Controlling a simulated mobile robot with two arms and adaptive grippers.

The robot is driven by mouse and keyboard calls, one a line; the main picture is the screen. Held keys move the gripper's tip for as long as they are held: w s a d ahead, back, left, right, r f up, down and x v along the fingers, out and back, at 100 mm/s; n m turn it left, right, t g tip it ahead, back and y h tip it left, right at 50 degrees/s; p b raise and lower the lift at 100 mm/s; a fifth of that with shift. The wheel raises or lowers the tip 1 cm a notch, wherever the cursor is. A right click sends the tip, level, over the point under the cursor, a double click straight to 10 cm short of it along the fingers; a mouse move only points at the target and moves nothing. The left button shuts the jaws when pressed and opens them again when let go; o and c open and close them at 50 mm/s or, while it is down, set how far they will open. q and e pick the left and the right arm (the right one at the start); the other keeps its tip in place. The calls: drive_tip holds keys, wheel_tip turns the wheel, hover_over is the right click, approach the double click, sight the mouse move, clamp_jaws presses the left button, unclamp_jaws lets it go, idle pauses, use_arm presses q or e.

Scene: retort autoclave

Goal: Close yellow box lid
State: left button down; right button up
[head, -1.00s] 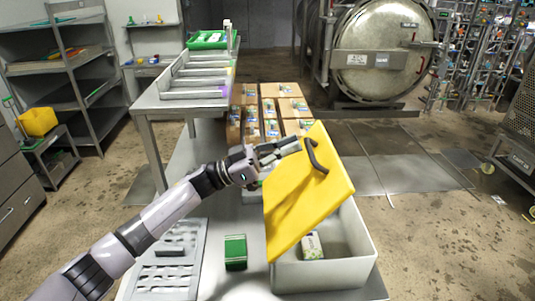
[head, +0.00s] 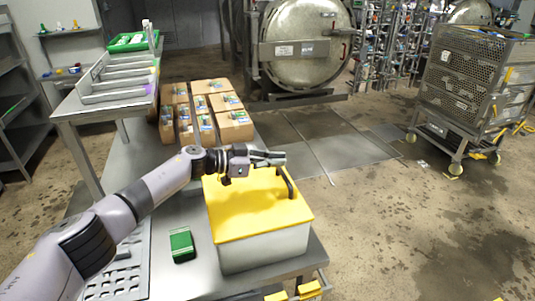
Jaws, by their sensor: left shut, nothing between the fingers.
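The yellow lid (head: 250,210) lies flat over the top of the pale grey box (head: 265,248) on the metal table. The lid covers the opening, so the inside of the box is hidden. My left gripper (head: 279,158) is shut and empty. In the picture its fingertips are just above the lid's far edge, close to the handle; I cannot tell if they touch. My right gripper is not in view.
A green box (head: 181,246) stands on the table left of the grey box, near a perforated metal tray (head: 120,270). Several cardboard boxes (head: 234,124) stand behind. A wire cage cart (head: 470,85) is on the floor at right. Open floor lies right of the table.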

sight(280, 188)
use_arm(q)
drive_tip(key=shift+w+d+f, duration=0.15)
drive_tip(key=shift+d+f, duration=0.1)
drive_tip(key=shift+f, duration=0.35)
drive_tip(key=shift+w+d+f, duration=0.1)
drive_tip(key=shift+d+f, duration=0.1)
drive_tip(key=shift+f, duration=0.35)
drive_tip(key=shift+w+d+f+b, duration=0.1)
drive_tip(key=shift+d+f+b, duration=0.1)
drive_tip(key=shift+f+b, duration=0.3)
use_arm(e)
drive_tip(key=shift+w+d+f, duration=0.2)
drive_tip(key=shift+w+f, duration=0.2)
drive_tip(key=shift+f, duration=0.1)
use_arm(q)
drive_tip(key=shift+f, duration=0.1)
